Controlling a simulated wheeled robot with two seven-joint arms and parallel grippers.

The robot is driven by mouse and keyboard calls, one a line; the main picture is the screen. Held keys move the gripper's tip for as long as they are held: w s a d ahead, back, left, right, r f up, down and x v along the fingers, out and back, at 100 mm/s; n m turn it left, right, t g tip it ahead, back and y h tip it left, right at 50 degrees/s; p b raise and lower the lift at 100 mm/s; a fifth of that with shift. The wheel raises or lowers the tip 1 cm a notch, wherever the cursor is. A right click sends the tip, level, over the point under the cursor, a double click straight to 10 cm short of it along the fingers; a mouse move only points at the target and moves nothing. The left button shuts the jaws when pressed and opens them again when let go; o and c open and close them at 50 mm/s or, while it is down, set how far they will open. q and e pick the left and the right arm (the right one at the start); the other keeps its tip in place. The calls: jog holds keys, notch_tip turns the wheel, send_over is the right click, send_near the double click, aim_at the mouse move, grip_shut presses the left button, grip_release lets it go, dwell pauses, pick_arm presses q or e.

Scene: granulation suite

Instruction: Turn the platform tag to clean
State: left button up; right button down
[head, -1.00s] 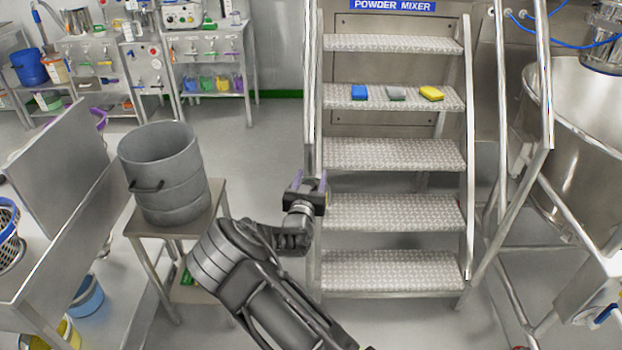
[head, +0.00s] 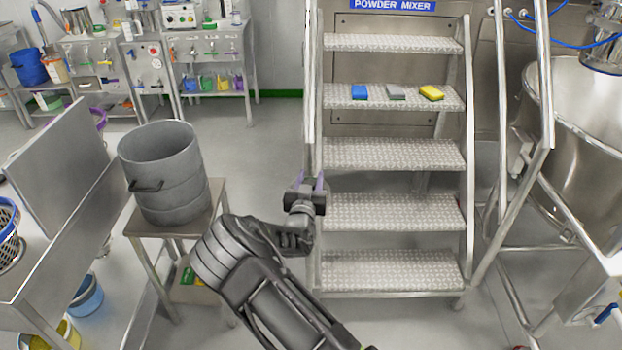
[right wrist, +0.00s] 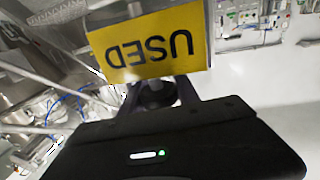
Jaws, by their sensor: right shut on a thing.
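The platform tag (right wrist: 150,43) is a yellow plate in the right wrist view. It reads "USED", upside down in that picture. My right gripper (right wrist: 158,92) is shut on the tag, with its fingers at the plate's lower edge. In the head view my right gripper (head: 306,181) is beside the left rail of the steps, at about the height of the lower treads. I cannot make out the tag in the head view. My left gripper is not in view.
Metal steps (head: 392,154) under a blue "POWDER MIXER" sign (head: 392,5) carry a blue, a grey and a yellow block on one tread. A grey drum (head: 163,172) stands on a small table to the left. Open floor (head: 250,145) lies between drum and steps.

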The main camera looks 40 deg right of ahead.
jog(key=shift+n+t+y, duration=0.4)
jog(key=shift+y, duration=0.1)
jog(key=n+t+y, duration=0.1)
jog(key=n+t+y+b, duration=0.1)
jog(key=y, duration=0.1)
jog(key=n+t+y, duration=0.1)
jog(key=y, duration=0.1)
jog(key=shift+w+a+f+n+b, duration=0.1)
jog(key=shift+w+a+n+b, duration=0.1)
jog(key=shift+a+n+b, duration=0.15)
jog(key=n+y+b, duration=0.2)
jog(key=y, duration=0.2)
jog(key=a+n+t+y+b, duration=0.1)
jog(key=n+y+b, duration=0.1)
jog(key=n+y, duration=0.1)
jog(key=shift+w+a+y+b, duration=0.15)
jog(key=shift+y+b, duration=0.15)
jog(key=shift+y, duration=0.2)
jog(key=shift+a+r+n+y, duration=0.15)
jog(key=shift+r+n+y, duration=0.05)
jog(key=shift+n+y, duration=0.5)
jog(key=c, duration=0.9)
grip_release()
